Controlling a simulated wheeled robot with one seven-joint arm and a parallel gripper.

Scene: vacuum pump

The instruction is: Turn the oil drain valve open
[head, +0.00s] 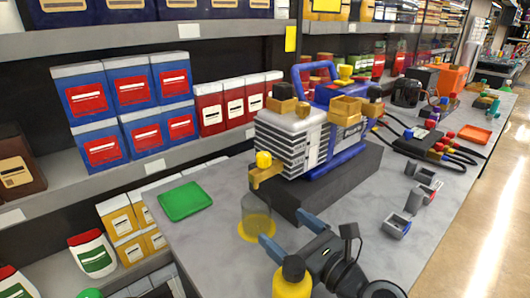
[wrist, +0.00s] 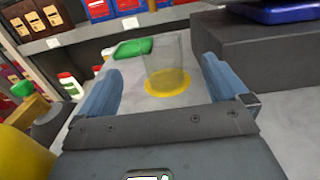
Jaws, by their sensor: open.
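The vacuum pump (head: 305,140) is a grey ribbed body with a blue frame, on a dark block on the grey counter. A brass spout with a yellow knob (head: 263,159) sticks out at its lower left front and looks like the oil drain valve. A clear cup with a yellow base (head: 256,218) stands on the counter below the spout, and also shows between my fingers in the wrist view (wrist: 167,68). My gripper (head: 286,234) has two blue fingers, spread and empty, near the cup and below and right of the knob. The knob is not visible in the wrist view.
A green tray (head: 185,201) lies left of the cup; it also shows in the wrist view (wrist: 133,48). The dark block (head: 325,190) under the pump bounds the right side. Grey clamps (head: 397,225) and hoses lie further right. Shelves with boxes stand behind.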

